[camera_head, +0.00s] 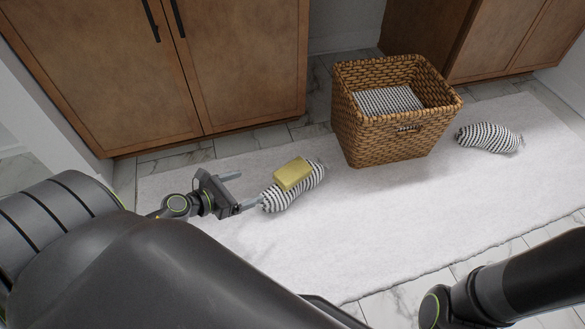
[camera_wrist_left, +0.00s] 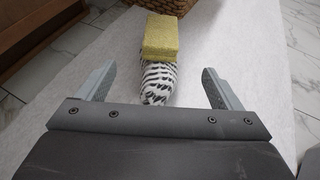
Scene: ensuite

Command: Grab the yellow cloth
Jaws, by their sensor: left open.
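The yellow cloth (camera_head: 292,173) looks like a folded, sponge-like block. It lies on top of a rolled black-and-white patterned towel (camera_head: 283,199) on the white rug. In the left wrist view the yellow cloth (camera_wrist_left: 160,38) is straight ahead, with the patterned roll (camera_wrist_left: 158,82) under it and extending toward me. My left gripper (camera_head: 245,190) is open and empty, just left of the cloth and roll. In the wrist view its fingers stand apart on either side of the roll's near end. My right gripper is not in view; only part of my right arm shows at lower right.
A wicker basket (camera_head: 375,138) with a patterned cloth (camera_head: 388,99) inside stands right of the yellow cloth. Another patterned roll (camera_head: 489,138) lies farther right. Wooden cabinets (camera_head: 150,65) line the back. The white rug (camera_head: 400,215) is clear in front of the basket.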

